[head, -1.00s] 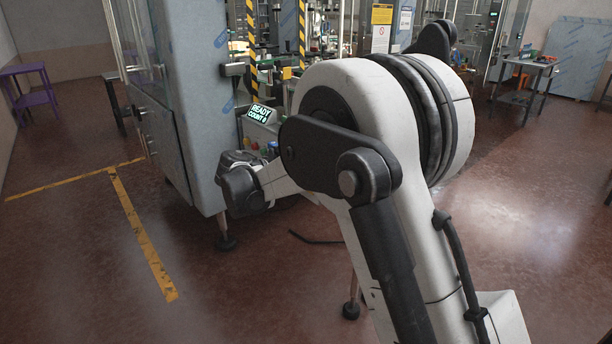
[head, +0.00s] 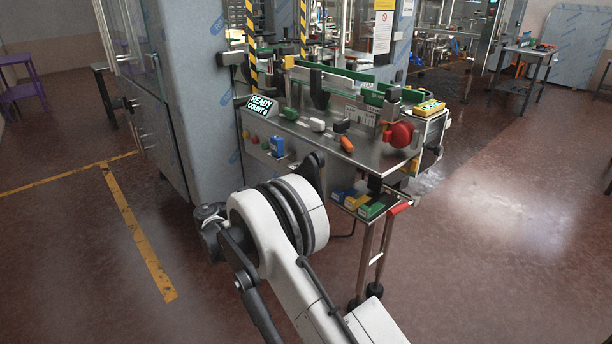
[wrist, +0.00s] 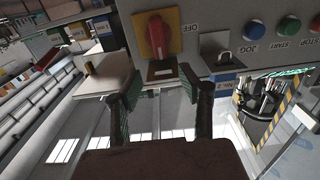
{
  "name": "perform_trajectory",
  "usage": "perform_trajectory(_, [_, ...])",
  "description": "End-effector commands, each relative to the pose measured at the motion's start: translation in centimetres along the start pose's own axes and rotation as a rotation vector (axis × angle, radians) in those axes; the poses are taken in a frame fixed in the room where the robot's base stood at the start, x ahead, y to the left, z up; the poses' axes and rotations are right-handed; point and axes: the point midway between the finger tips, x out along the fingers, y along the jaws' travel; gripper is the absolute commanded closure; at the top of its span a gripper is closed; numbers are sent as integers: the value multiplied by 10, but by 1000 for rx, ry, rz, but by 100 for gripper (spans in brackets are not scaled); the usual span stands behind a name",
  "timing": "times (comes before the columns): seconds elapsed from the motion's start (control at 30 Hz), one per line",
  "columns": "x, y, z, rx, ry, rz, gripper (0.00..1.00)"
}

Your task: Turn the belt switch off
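The belt switch is a red rotary handle (wrist: 157,36) on a yellow plate at the top of the wrist view. Its handle lies roughly upright in the picture. An upside-down OFF label (wrist: 190,27) is beside it, to the right. My gripper (wrist: 157,82) is open and empty, its two dark fingers apart below the switch in the picture, not touching the handle. In the head view my arm hides the gripper, and I cannot make out the switch there.
Open floor lies left and right.

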Motion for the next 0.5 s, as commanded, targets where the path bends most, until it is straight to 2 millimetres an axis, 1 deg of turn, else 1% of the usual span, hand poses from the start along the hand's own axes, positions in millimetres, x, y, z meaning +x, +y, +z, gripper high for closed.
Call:
perform_trajectory(0.1, [22, 1, 1, -1, -1, 3, 62])
perform_trajectory(0.4, [78, 1, 1, -1, -1, 3, 62])
perform_trajectory(0.5, [94, 1, 1, -1, -1, 2, 62])
